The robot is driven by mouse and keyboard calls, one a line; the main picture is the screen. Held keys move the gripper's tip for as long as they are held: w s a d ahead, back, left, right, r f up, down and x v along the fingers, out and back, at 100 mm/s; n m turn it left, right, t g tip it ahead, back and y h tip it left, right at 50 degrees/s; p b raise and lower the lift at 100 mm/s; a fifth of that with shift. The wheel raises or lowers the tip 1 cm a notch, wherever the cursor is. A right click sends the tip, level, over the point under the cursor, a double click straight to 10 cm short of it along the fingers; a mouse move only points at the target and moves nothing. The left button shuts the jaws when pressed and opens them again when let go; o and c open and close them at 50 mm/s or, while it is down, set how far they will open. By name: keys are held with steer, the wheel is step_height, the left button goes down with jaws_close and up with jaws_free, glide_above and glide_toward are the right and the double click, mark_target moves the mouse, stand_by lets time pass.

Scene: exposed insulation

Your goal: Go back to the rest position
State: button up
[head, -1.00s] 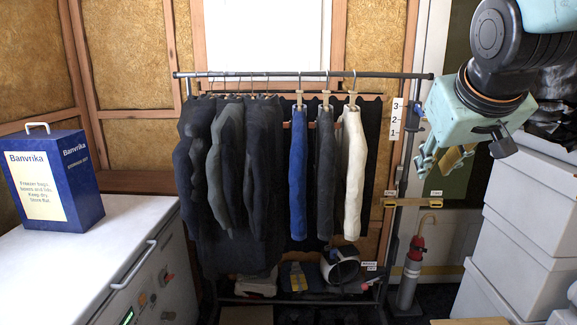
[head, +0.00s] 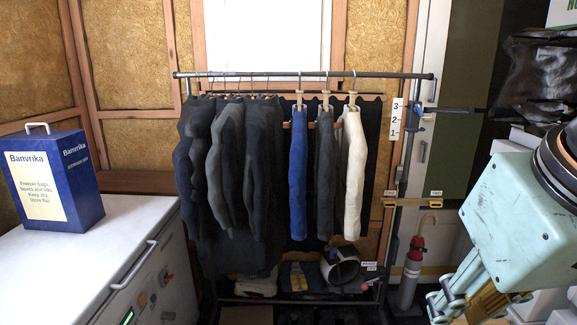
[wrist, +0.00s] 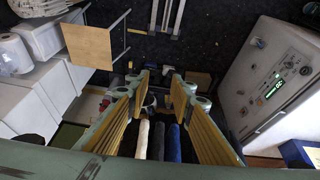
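My gripper (head: 450,305) is at the lower right in the head view, with my pale green arm beside it. In the wrist view the two yellow-padded fingers of my gripper (wrist: 160,90) stand apart with nothing between them, so it is open and empty. Beyond the gap hang a white garment (wrist: 142,138), a dark one and a blue garment (wrist: 173,142), well away from the fingers. The clothes rack (head: 300,75) stands at the middle of the head view with several garments hanging from it.
A white freezer (head: 90,260) with a blue box (head: 52,178) on top stands at the left. A red and grey cylinder (head: 411,270) stands right of the rack. White boxes (wrist: 30,100) and a small wooden-topped table (wrist: 87,45) show in the wrist view.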

steer(key=shift+g, duration=0.3)
steer(key=s, duration=0.1)
steer(key=s+f, duration=0.1)
steer(key=s+a, duration=0.1)
steer(key=s, duration=0.1)
steer(key=shift+s+f, duration=0.1)
steer(key=shift+f, duration=0.2)
